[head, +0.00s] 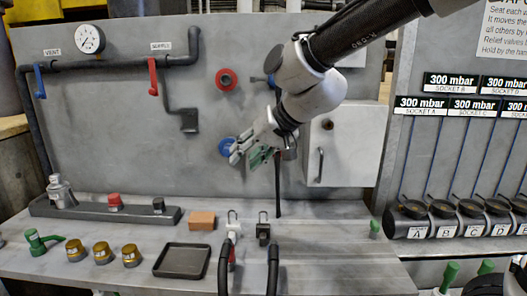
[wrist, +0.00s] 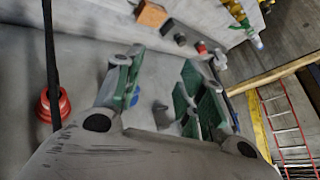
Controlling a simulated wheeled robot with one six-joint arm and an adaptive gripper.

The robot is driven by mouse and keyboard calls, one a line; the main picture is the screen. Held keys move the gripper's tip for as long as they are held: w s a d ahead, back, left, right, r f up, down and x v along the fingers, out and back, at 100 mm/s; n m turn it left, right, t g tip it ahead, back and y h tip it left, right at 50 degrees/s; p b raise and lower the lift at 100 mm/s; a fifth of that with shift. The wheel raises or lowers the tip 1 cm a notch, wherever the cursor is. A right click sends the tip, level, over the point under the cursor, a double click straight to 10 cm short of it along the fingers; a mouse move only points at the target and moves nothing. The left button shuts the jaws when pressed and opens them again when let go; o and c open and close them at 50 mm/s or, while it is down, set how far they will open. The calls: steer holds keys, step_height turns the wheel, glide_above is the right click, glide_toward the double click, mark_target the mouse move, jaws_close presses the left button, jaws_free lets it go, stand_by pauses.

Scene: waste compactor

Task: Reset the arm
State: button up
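My arm reaches in from the upper right of the head view, bent down in front of the grey back panel (head: 130,130). My gripper (head: 246,156) hangs in the air by the blue round knob (head: 227,146), overlapping it in this view; I cannot tell whether they touch. In the wrist view my gripper (wrist: 160,95) shows its two green-padded fingers spread apart, with nothing held between them. A red round fitting (wrist: 52,104) lies to the left of the fingers there.
A white box (head: 345,145) stands right of my gripper. Below are an orange block (head: 201,220), a black tray (head: 183,261), brass caps (head: 102,252) and two hooked padlock-like pieces (head: 263,230). Black-lidded sockets (head: 441,210) line the right. A gauge (head: 90,39) and pipes are upper left.

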steer(key=s+d+m+h, duration=0.1)
steer(key=s+d, duration=0.5)
steer(key=d, duration=0.7)
steer(key=s+d+f+m+h, duration=0.1)
steer(key=s+d+h, duration=0.3)
steer(key=d, duration=1)
steer(key=s+d+f+m+h, duration=0.1)
steer(key=s+d+h, duration=0.1)
steer(key=s+d, duration=0.7)
steer(key=d, duration=0.4)
steer(key=shift+s+d+g+h, duration=0.2)
steer(key=shift+g+h, duration=0.1)
steer(key=shift+g, duration=0.1)
